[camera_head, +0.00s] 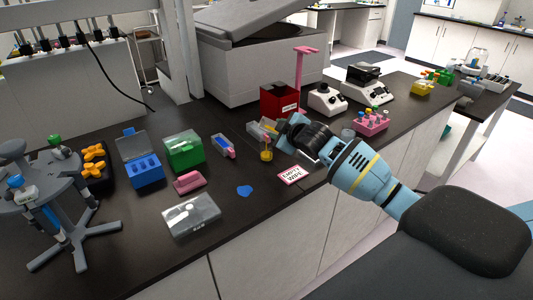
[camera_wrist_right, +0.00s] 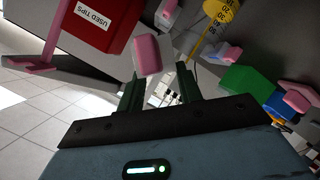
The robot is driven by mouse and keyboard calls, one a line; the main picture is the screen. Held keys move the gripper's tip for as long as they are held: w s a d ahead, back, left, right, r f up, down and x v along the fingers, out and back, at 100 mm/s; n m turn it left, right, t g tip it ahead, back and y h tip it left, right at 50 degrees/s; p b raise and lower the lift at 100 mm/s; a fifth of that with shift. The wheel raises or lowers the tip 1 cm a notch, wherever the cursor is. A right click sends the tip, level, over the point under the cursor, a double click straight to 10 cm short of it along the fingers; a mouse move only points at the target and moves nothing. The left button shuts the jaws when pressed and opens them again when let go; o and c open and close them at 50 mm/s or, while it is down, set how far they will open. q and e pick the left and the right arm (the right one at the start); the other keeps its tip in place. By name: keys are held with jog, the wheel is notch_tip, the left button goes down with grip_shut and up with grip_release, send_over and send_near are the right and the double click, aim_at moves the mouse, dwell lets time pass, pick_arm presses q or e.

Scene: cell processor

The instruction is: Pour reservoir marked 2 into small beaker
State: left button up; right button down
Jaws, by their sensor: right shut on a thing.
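My right gripper (camera_head: 284,133) is over the bench in the head view. In the right wrist view its dark fingers (camera_wrist_right: 158,84) are closed on a pink, rounded thing (camera_wrist_right: 147,55), which may be a reservoir; no number shows on it. A small yellow beaker (camera_head: 266,155) stands just below and left of the gripper; in the wrist view it shows as a yellow graduated shape (camera_wrist_right: 222,11). A clear reservoir (camera_head: 223,146) with a blue end lies further left. A pale reservoir-like thing (camera_head: 257,131) is beside the gripper, partly hidden. My left gripper is out of view.
A red used-tips box (camera_head: 280,102) stands behind the gripper. Green (camera_head: 184,151) and blue (camera_head: 142,170) boxes, a pink block (camera_head: 188,182) and a clear case (camera_head: 191,216) are to the left.

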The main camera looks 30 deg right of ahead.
jog(key=m+y, duration=0.1)
jog(key=d+m+g, duration=0.1)
jog(key=shift+w+r+m+y, duration=0.1)
jog(key=shift+w+m+y, duration=0.05)
jog(key=shift+m+y, duration=0.2)
jog(key=shift+d+f+m+g+y, duration=0.15)
jog(key=shift+f+m+g+y, duration=0.2)
jog(key=shift+m+y, duration=0.3)
jog(key=shift+d+f+m+y+b, duration=0.1)
jog(key=shift+f+m+y+b, duration=0.1)
jog(key=shift+m+y+b, duration=0.4)
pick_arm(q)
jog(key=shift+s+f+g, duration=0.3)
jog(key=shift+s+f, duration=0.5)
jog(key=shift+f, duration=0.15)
pick_arm(e)
jog(key=shift+r, duration=0.15)
